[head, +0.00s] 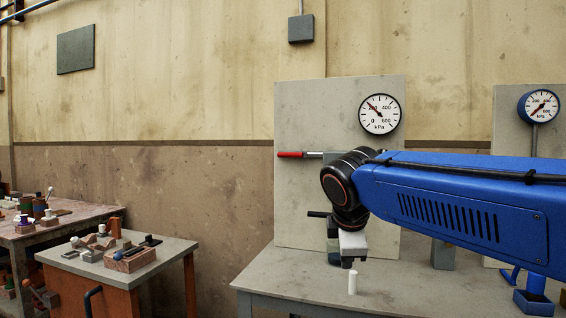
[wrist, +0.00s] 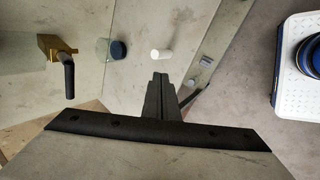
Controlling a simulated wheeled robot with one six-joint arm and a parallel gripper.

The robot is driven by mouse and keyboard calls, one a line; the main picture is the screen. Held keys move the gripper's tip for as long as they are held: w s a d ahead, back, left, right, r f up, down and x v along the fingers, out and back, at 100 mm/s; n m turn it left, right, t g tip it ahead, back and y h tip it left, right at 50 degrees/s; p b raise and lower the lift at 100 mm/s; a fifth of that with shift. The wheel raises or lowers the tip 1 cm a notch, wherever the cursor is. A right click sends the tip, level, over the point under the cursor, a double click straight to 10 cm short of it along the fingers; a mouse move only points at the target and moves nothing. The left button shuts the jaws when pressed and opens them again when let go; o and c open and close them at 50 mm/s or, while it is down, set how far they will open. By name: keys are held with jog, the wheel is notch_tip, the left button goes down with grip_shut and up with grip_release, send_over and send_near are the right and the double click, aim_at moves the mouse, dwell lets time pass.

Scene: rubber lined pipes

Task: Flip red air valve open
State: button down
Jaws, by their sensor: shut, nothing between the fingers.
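The red-handled valve lever (head: 291,154) sticks out to the left in front of the grey panel, roughly level, on a thin metal rod. My arm's dark joint hides the area right of the rod, and the valve body is not clearly visible. My gripper (head: 347,264) is below and right of the red handle, apart from it, low over the table and pointing down. In the wrist view my gripper (wrist: 159,76) is shut and empty, with its fingers together. The red handle does not show in the wrist view.
A brass fitting with a black lever (wrist: 66,78) is at the left in the wrist view. A white peg (head: 352,282) stands on the grey table (head: 290,274). A pressure gauge (head: 379,114) is on the panel (head: 320,105). A cluttered side table (head: 176,249) stands left.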

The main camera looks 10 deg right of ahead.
jog(key=w+a+r+n+t+h, duration=0.2)
jog(key=w+a+r+n, duration=0.3)
jog(key=w+r+n, duration=0.5)
jog(key=n+t+h, duration=0.1)
jog(key=n+t, duration=0.1)
jog(key=n, duration=0.4)
send_near(290, 155)
jog(key=s+a+f, duration=0.2)
jog(key=a+f, duration=0.1)
jog(key=f, duration=0.2)
jog(key=shift+w+r, duration=0.1)
jog(key=shift+w, duration=0.05)
jog(key=w+d+f, duration=0.1)
jog(key=w+d, duration=0.3)
jog(key=w, duration=0.4)
jog(key=shift+d, duration=0.3)
